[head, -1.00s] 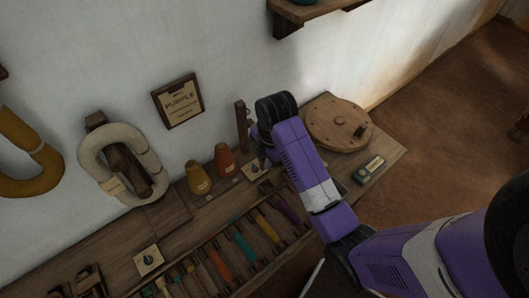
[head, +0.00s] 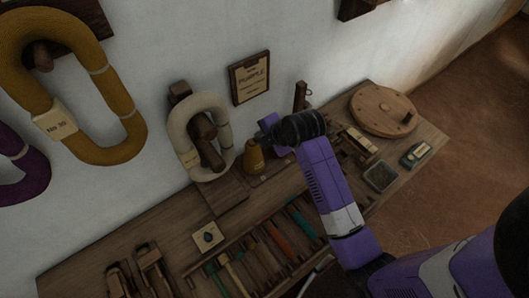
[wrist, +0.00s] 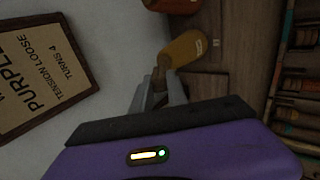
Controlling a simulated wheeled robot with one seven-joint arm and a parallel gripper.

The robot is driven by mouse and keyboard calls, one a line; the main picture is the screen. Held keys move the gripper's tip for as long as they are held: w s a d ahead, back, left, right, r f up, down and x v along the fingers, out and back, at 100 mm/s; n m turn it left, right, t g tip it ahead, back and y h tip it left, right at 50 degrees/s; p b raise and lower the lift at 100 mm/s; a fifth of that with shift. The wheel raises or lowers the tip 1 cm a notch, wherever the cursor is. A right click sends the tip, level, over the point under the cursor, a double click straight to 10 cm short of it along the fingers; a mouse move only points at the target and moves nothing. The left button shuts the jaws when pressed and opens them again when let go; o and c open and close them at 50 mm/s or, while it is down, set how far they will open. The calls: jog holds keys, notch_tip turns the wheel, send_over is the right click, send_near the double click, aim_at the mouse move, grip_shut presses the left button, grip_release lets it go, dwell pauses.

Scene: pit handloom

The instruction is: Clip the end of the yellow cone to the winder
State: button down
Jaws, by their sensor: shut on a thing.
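The yellow cone (head: 254,158) stands upright on the bench near the wall. In the wrist view its body (wrist: 187,46) points its narrow brown tip at my gripper. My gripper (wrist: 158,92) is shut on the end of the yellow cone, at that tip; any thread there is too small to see. In the head view my gripper (head: 268,136) is at the cone's top, partly hidden by my wrist. A wooden mechanism (head: 357,142), which may be the winder, stands right of my wrist. A round wooden disc (head: 383,108) lies farther right.
An orange-red cone (wrist: 172,4) is close by in the wrist view. A white yarn hank (head: 222,110) hangs left of the yellow cone. The bench front (head: 170,250) holds slots with coloured tools.

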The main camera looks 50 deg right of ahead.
jog(key=shift+w+d+r, duration=0.15)
jog(key=shift+w+r, duration=0.45)
jog(key=shift+r, duration=0.1)
jog(key=shift+w+r+t, duration=0.15)
jog(key=shift+r+t, duration=0.05)
jog(key=shift+t, duration=0.4)
jog(key=shift+w+f+h, duration=0.1)
jog(key=shift+h, duration=0.2)
jog(key=shift+f+b, duration=2.4)
jog(key=shift+f, duration=0.15)
jog(key=shift+r, duration=0.1)
notch_tip(320, 180, up, 5)
jog(key=p, duration=0.4)
jog(key=shift+p, duration=0.35)
